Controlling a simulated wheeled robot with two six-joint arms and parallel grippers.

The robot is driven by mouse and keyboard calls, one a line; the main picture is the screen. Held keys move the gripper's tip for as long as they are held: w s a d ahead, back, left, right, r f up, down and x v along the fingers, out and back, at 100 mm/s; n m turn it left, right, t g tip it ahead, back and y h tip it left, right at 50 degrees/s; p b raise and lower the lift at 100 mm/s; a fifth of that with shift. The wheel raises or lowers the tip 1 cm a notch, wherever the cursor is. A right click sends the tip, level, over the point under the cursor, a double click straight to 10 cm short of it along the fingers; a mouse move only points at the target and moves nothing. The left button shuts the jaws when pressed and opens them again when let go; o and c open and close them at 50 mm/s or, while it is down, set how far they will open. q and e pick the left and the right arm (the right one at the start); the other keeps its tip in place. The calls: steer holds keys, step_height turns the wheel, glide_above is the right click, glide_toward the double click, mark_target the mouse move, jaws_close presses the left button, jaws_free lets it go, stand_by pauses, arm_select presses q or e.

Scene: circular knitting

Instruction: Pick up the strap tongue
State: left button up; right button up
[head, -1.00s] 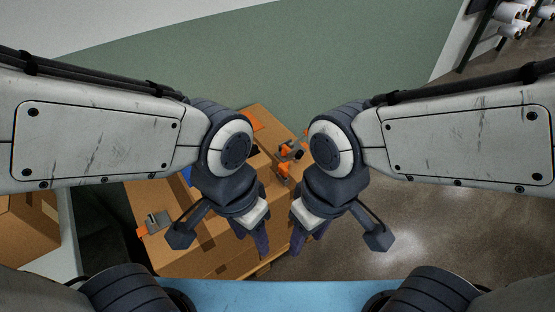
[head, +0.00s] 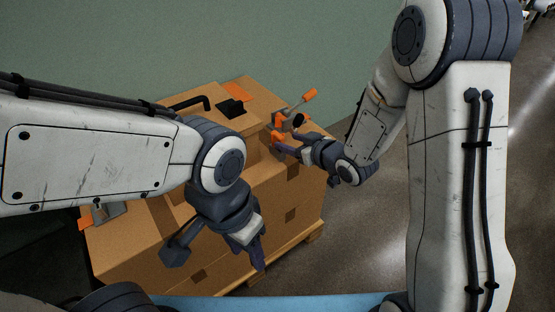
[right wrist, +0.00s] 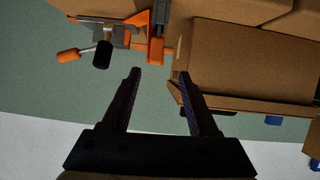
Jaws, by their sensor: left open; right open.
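My right gripper (head: 284,147) is open beside the orange-handled clamp tool (head: 298,108) at the right edge of the boxes. In the right wrist view, an orange strap piece (right wrist: 157,38), which looks like the strap tongue, hangs beside the tool, just beyond the gap between the open fingers (right wrist: 160,73) and nearer the left finger. I cannot tell how far it is from the fingertips. In the head view, orange (head: 276,137) shows near the right fingertips, partly hidden. My left gripper (head: 257,266) is open and empty, pointing down in front of the boxes.
Cardboard boxes (head: 290,195) stand together on a wooden pallet (head: 315,232). A black bent handle (head: 188,104), a dark block (head: 231,108) and an orange piece (head: 236,91) are on top. A grey buckle (head: 108,212) sits at the left. Floor to the right is clear.

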mark_target(282, 141)
steer(key=shift+w+d+f+t+y+b, duration=0.2)
steer(key=shift+f+y+b, duration=0.1)
steer(key=shift+f, duration=0.35)
steer(key=shift+w+d+f+t+y+b, duration=0.1)
steer(key=shift+w+f+y+b, duration=0.15)
steer(key=shift+f, duration=0.35)
steer(key=x, duration=0.4)
steer(key=shift+w+a, duration=0.25)
steer(key=shift+a, duration=0.1)
steer(key=shift+b+x, duration=0.65)
steer(key=shift+x, duration=2)
arm_select(q)
step_height(282, 141, down, 4)
steer(key=shift+r, duration=0.15)
arm_select(e)
jaws_close()
